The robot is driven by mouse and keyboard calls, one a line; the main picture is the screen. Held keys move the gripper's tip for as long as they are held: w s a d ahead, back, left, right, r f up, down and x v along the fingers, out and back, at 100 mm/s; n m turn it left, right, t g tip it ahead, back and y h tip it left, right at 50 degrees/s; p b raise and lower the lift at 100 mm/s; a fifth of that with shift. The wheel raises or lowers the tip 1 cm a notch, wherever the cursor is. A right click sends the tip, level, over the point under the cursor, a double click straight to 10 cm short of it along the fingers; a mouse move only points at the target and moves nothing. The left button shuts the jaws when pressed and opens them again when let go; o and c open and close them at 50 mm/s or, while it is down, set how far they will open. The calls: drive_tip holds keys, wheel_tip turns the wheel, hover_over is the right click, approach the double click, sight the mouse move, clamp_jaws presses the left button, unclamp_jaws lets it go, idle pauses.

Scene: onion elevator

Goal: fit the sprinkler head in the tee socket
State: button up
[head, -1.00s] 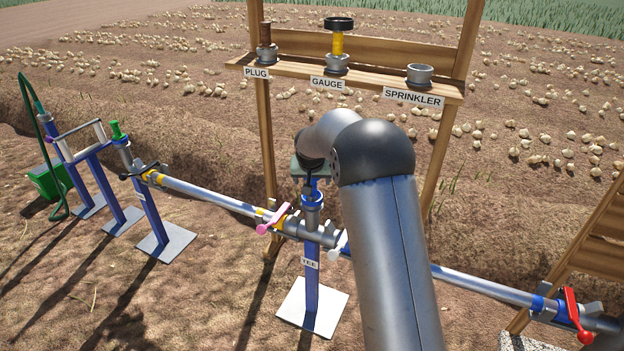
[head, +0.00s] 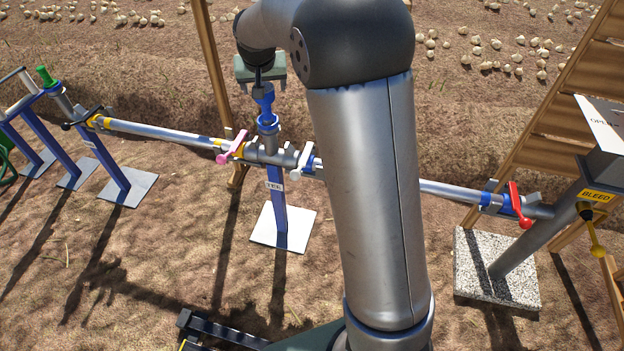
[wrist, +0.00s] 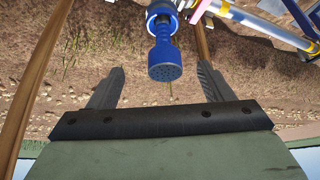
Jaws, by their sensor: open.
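The blue sprinkler head (head: 263,96) stands upright at the mouth of the tee socket (head: 268,123), on top of the post labelled TEE. In the wrist view, the sprinkler head (wrist: 165,62) shows its grey perforated face and its blue collar in line with the socket (wrist: 162,12). How deep it sits I cannot tell. My gripper (head: 261,78) is just above the sprinkler head. In the wrist view its two fingers are spread wide, one on each side of the head, with gaps between and nothing held.
A pipe (head: 160,131) runs across the tee, with a pink valve handle (head: 233,147) to its left and a white one (head: 305,158) to its right. A red handle (head: 520,206) and the BLEED post (head: 535,240) stand farther right. A wooden post (head: 207,60) rises behind.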

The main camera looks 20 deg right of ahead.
drive_tip(key=s+f+n+g, duration=0.1)
drive_tip(key=s+f+g, duration=0.2)
drive_tip(key=s, duration=1.6)
drive_tip(key=s+f+n+g+y, duration=0.1)
drive_tip(key=s+f+g, duration=0.1)
drive_tip(key=s, duration=1.8)
drive_tip(key=shift+s+d+f+n+g, duration=0.25)
drive_tip(key=shift+d+f+n+g, duration=0.15)
drive_tip(key=shift+d+f, duration=0.05)
